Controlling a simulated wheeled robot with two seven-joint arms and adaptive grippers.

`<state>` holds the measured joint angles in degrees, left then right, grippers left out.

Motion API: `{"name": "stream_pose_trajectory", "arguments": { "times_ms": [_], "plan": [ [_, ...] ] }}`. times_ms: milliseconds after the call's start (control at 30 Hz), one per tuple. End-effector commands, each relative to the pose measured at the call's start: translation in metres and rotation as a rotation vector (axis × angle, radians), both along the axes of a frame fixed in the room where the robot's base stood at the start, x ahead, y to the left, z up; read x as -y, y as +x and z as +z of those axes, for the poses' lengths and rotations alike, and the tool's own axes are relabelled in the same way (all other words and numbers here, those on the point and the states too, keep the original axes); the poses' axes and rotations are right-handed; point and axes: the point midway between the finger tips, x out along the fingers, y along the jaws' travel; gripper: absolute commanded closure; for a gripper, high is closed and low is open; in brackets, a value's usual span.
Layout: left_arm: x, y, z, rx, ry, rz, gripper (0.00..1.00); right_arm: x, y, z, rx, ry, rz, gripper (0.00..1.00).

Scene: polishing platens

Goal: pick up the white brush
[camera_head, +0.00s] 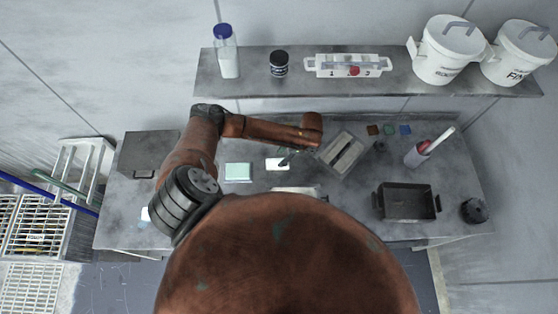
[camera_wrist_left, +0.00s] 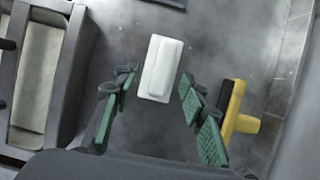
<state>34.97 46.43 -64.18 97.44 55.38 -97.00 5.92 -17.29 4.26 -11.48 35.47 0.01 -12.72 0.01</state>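A small white block with a raised strip along its top, which looks like the white brush (camera_wrist_left: 160,68), lies on the grey bench in the left wrist view. It also shows in the head view as a white patch (camera_head: 275,164). My left gripper (camera_wrist_left: 158,80) is open, with one green-padded finger on each side of the brush's near end. The fingers look apart from it; their height above the bench is hard to tell. In the head view the left gripper (camera_head: 289,158) is small and dark beside the brush. My right gripper is not in view.
A yellow-and-black tool (camera_wrist_left: 238,115) lies beside the gripper in the wrist view.

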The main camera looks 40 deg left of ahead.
Motion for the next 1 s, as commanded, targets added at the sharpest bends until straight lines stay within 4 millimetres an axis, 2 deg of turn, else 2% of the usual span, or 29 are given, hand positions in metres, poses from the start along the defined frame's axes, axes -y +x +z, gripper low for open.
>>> {"name": "stream_pose_trajectory", "arguments": {
  "times_ms": [167,333,467,667,1000],
  "plan": [
    [-0.010,-0.006,-0.018,0.000,0.001,0.000,0.61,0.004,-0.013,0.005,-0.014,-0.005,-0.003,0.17],
    [-0.018,-0.012,-0.040,0.001,-0.001,0.001,0.61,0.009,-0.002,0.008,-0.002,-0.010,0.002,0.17],
    [-0.021,-0.013,-0.046,0.003,-0.001,0.001,0.61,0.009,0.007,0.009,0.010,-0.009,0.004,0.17],
    [-0.021,-0.013,-0.046,0.003,-0.001,0.001,0.62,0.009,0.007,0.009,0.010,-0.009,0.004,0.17],
    [-0.021,-0.013,-0.046,0.003,-0.001,0.001,0.85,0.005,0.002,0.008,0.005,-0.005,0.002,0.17]
  ]
}}
